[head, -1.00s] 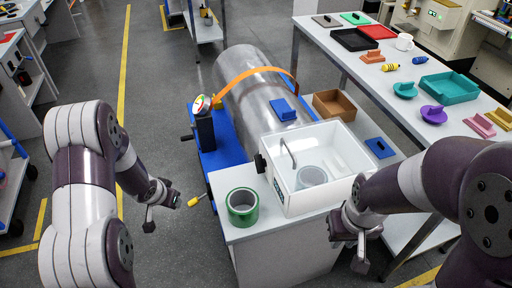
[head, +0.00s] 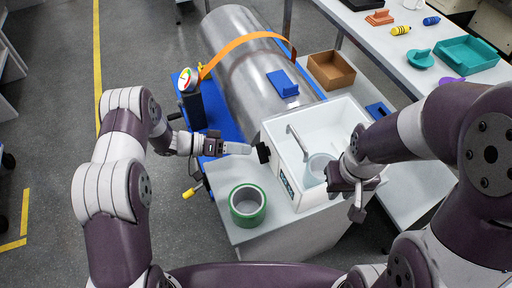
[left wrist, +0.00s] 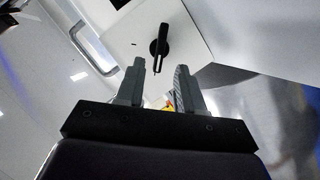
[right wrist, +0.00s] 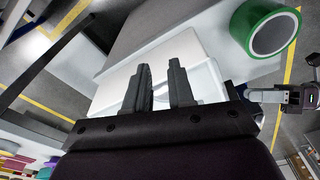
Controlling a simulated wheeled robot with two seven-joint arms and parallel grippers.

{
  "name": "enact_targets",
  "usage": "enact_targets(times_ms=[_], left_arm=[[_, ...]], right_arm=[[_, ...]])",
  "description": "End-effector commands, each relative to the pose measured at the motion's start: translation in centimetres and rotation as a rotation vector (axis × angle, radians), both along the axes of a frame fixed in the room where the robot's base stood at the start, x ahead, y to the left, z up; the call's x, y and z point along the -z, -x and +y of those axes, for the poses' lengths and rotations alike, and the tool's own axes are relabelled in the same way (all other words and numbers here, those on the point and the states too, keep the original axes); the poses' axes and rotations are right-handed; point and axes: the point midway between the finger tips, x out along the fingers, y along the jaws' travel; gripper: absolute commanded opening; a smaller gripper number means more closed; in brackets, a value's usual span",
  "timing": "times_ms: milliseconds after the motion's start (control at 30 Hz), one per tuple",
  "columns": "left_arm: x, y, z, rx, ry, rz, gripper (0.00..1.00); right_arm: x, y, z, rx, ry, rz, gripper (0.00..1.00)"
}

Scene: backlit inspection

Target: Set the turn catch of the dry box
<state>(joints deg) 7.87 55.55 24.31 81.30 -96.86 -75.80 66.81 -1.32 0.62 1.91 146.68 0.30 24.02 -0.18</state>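The white dry box (head: 312,201) stands open on the grey bench, with a grey metal rod (head: 296,140) and a pale round container (head: 318,168) inside. Its black turn catch (head: 263,153) is on the left wall. In the left wrist view the catch (left wrist: 160,47) is a round base with a long lever, lying just beyond and between the fingertips. My left gripper (head: 248,149) is open and empty in front of it, with no clear contact. My right gripper (head: 354,207) hangs at the box's right front; the right wrist view shows its fingers (right wrist: 160,68) apart and empty.
A green tape roll (head: 247,205) sits on the bench's front corner. A large metal cylinder (head: 245,60) with an orange strap lies behind. A yellow-handled lever (head: 189,193) and a dial gauge (head: 188,79) are near my left arm. A brown tray (head: 331,70) is behind the box.

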Motion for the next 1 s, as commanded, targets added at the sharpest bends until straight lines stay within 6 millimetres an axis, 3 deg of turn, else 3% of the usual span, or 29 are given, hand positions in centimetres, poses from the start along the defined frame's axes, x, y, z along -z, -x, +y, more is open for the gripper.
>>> enact_targets(times_ms=[200,567,667,700,1000], left_arm=[[1.1,-0.4,-3.9,0.001,-0.001,-0.001,0.37],[1.4,-0.5,-4.7,-0.002,-0.001,-0.001,0.37],[1.4,-0.5,-4.7,-0.002,-0.001,-0.001,0.05],[1.4,-0.5,-4.7,-0.002,-0.001,-0.001,0.00],[1.3,-0.5,-4.7,-0.002,-0.009,-0.017,0.00]], right_arm=[[-0.1,0.0,0.0,0.000,0.000,0.000,0.23],[-0.1,0.0,0.0,0.000,0.000,0.000,0.23],[-0.1,0.0,0.0,0.000,0.000,0.000,0.23],[-0.1,0.0,0.0,0.000,0.000,0.000,0.23],[-0.3,0.0,0.0,0.000,0.000,0.000,0.23]])
